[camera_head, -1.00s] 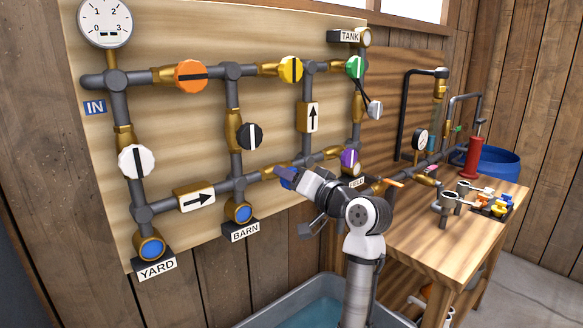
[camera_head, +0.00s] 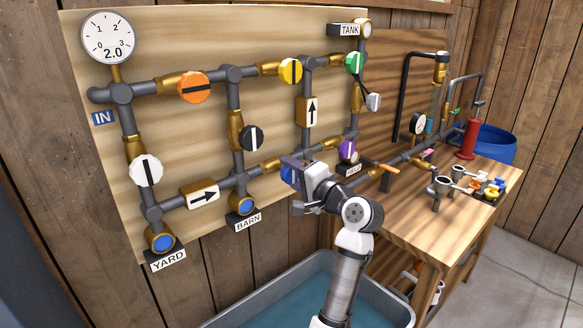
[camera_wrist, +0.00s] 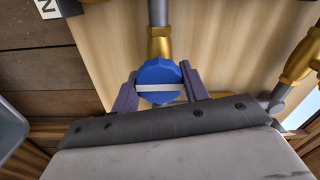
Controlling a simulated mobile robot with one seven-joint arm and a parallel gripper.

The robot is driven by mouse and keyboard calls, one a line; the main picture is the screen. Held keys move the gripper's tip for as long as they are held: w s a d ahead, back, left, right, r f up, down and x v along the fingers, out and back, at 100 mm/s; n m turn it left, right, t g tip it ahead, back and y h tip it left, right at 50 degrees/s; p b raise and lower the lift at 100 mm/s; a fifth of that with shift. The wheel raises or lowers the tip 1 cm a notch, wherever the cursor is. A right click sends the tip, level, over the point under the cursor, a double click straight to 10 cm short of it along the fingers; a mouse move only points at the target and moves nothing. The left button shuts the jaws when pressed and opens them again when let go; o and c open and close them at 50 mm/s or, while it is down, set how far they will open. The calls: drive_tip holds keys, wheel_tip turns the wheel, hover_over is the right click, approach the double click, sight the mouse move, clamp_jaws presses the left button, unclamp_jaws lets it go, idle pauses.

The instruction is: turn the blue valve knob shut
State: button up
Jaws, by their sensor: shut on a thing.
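The blue valve knob (camera_wrist: 158,74) is a faceted disc with a white bar across its face. In the wrist view it sits between the two purple fingers of my gripper (camera_wrist: 159,95), which are shut on its sides. The bar lies roughly crosswise to the grey pipe and brass fitting (camera_wrist: 160,45) above it. In the head view, my gripper (camera_head: 290,170) is at the lower pipe, left of the purple knob. Only a little blue of the knob (camera_head: 287,175) shows there, and its bar is hidden.
Orange (camera_head: 194,87), yellow (camera_head: 290,71), green (camera_head: 354,62), black (camera_head: 251,138), white (camera_head: 146,170) and purple (camera_head: 348,151) knobs sit on the board. The gauge (camera_head: 108,37) reads 2.0. A water trough (camera_head: 235,312) stands below; the bench (camera_head: 430,222) is at right.

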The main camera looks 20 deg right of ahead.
idle(0.5)
drive_tip(key=o, duration=1)
drive_tip(key=b+v, duration=0.4)
drive_tip(key=v, duration=1)
drive_tip(key=shift+w, duration=0.1)
